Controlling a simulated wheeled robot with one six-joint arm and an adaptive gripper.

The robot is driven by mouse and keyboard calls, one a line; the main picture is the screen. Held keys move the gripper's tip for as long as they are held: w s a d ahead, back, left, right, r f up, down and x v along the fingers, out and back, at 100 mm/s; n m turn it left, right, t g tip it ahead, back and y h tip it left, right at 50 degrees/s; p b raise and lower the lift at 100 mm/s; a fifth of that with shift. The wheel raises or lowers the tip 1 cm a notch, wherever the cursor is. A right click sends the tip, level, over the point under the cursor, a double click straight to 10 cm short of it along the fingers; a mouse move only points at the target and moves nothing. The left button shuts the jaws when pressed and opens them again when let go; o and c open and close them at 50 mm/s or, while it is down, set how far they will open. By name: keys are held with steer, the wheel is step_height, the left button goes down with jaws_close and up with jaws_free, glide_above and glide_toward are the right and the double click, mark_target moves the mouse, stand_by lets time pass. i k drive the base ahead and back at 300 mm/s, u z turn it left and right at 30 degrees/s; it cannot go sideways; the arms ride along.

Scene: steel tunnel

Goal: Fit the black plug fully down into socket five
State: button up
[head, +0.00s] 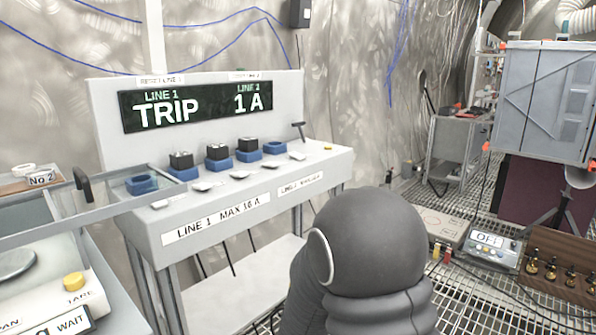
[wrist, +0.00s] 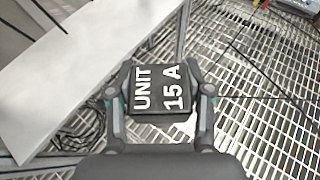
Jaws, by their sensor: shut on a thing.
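In the wrist view my gripper (wrist: 160,92) is shut on a black plug (wrist: 158,74). The plug is a dark block with white lettering "UNIT 15 A" on its top face. Beneath it show grating and a pale shelf, with no socket under it. In the head view a row of blue sockets runs along the grey console. The nearest left socket (head: 141,185) and the far right socket (head: 274,148) look empty. The sockets between them hold black plugs (head: 181,160). I cannot read which is socket five. My gripper and held plug are hidden in the head view.
The console display (head: 195,105) reads "LINE 1 TRIP" and "LINE 2 1 A". A black lever (head: 298,130) stands at the console's right end. A glass-sided case (head: 100,200) stands close at left. A meter reading "OFF" (head: 490,240) and a wooden rack (head: 560,270) are at right.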

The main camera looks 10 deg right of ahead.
mark_target(277, 151)
steer(key=z, duration=1.8)
steer(key=i, duration=2.15)
steer(key=u, duration=2.9)
